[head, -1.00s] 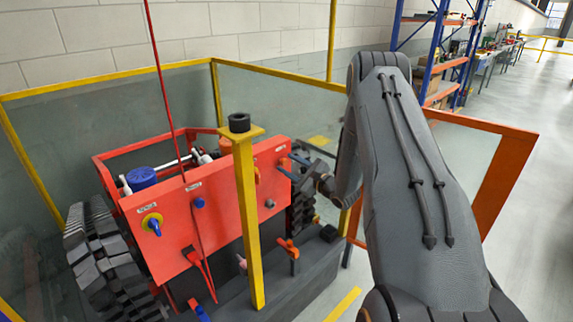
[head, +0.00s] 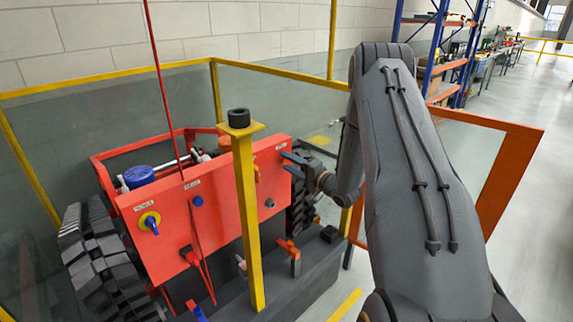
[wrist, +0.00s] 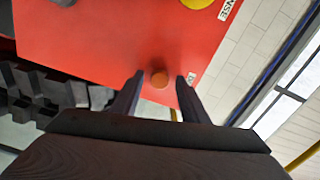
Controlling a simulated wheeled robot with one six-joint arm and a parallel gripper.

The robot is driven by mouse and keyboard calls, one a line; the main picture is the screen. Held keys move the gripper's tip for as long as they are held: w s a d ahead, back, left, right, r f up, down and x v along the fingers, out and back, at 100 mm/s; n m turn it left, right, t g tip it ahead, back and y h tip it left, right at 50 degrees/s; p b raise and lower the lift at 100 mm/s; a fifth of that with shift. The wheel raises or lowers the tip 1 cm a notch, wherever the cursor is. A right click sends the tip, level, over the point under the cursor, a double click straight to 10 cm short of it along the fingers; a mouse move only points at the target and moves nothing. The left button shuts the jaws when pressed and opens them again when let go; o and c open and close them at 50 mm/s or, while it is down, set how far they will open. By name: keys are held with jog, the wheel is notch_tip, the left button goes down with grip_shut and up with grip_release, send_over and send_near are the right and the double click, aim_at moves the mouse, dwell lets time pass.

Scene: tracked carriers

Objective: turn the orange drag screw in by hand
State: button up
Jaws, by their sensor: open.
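The orange drag screw (wrist: 159,79) is a round orange-brown knob on the red panel (wrist: 95,35) in the wrist view. It sits between the two fingertips of my open gripper (wrist: 157,80), with a gap on each side. In the head view the screw (head: 257,173) shows just right of the yellow post, partly hidden by it. My gripper (head: 288,163) is at the right end of the red panel (head: 175,220), its fingers pointing left toward the screw. I cannot tell how far the fingertips reach along the screw.
A yellow post (head: 248,220) with a black cap stands in front of the panel. A grey knob (head: 270,203) is below the screw, and an orange lever (head: 289,249) sits on the dark base. Black tracks, clear screens and an orange frame (head: 510,175) surround the carrier.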

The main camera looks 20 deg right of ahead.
jog(key=n+b, duration=0.1)
jog(key=n, duration=0.3)
jog(key=shift+n, duration=0.4)
jog(key=n+b, duration=0.1)
jog(key=n, duration=0.2)
jog(key=n+b, duration=0.1)
jog(key=n, duration=0.4)
jog(key=shift+f, duration=0.1)
jog(key=n+b, duration=0.1)
jog(key=n, duration=0.1)
jog(key=shift+n, duration=0.3)
